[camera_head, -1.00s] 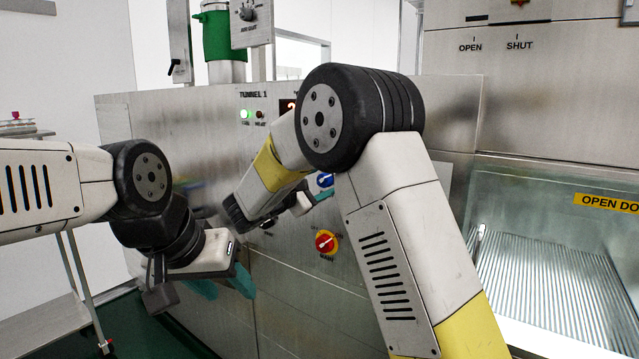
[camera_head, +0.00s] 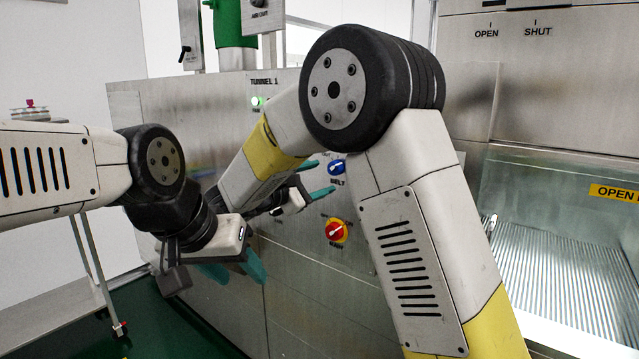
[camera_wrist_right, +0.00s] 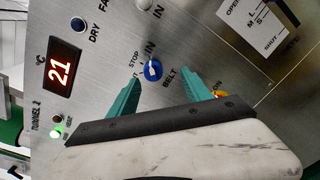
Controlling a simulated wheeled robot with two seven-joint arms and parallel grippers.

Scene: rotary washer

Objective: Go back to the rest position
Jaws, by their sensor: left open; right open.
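My left gripper (camera_head: 234,270) has teal fingers and is open and empty, in front of the lower left of the steel panel (camera_head: 300,290). My right gripper (camera_head: 318,178) is partly behind my own right arm in the head view; its teal fingers show near the blue belt knob (camera_head: 337,168). In the right wrist view my right gripper (camera_wrist_right: 167,98) is open and empty. The blue knob (camera_wrist_right: 152,70) shows between and beyond its fingertips. I cannot tell how far the fingers are from the panel.
A red and yellow switch (camera_head: 336,231) sits below the knob. A green light (camera_head: 257,101) is lit on the panel. The wrist view shows a red display (camera_wrist_right: 60,68) reading 21. To the right is an open washer bay (camera_head: 560,270) with a ribbed floor.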

